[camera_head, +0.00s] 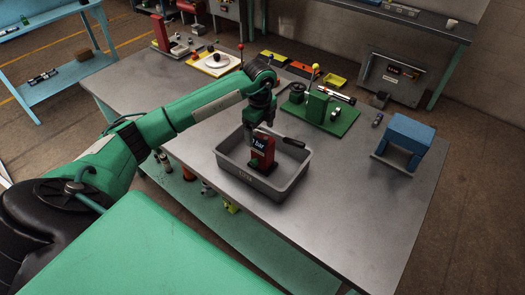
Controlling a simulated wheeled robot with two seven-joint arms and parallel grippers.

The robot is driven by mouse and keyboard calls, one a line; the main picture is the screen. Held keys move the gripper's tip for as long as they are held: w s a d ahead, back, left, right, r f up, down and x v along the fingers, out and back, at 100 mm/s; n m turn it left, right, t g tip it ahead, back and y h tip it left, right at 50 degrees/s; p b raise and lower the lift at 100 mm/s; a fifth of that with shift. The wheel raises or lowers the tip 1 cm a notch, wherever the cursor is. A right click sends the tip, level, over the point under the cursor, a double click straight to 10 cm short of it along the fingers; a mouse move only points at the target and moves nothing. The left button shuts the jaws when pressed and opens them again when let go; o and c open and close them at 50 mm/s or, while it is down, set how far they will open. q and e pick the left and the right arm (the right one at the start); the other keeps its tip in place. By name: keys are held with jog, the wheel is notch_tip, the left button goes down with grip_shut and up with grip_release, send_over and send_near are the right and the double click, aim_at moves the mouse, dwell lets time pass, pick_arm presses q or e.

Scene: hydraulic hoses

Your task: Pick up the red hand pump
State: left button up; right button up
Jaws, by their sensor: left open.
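The red hand pump (261,153) stands in a grey tray (295,180) on the metal table. It has a dark display face and a dark handle (294,142) that sticks out to the right. My left gripper (256,130) is open and points down right over the pump's top left. The gap between the fingers and the pump is too small to judge. My right gripper is not in view.
A green base with a machine (320,113) stands behind the tray. A blue stand (408,138) is at the right. A white plate (214,65) and small parts lie at the back. The table's front right is clear.

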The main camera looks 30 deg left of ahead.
aim_at(262, 142)
pick_arm(q)
jog(key=shift+d+f, duration=0.1)
jog(key=shift+f, duration=0.1)
jog(key=f+p, duration=0.3)
jog(key=f, duration=0.1)
jog(key=shift+s+d, duration=0.25)
jog(key=shift+d, duration=0.15)
jog(key=shift+f, duration=0.45)
jog(key=shift+c, duration=0.5)
jog(key=c, duration=1.8)
jog(key=shift+w+r, duration=0.1)
grip_shut()
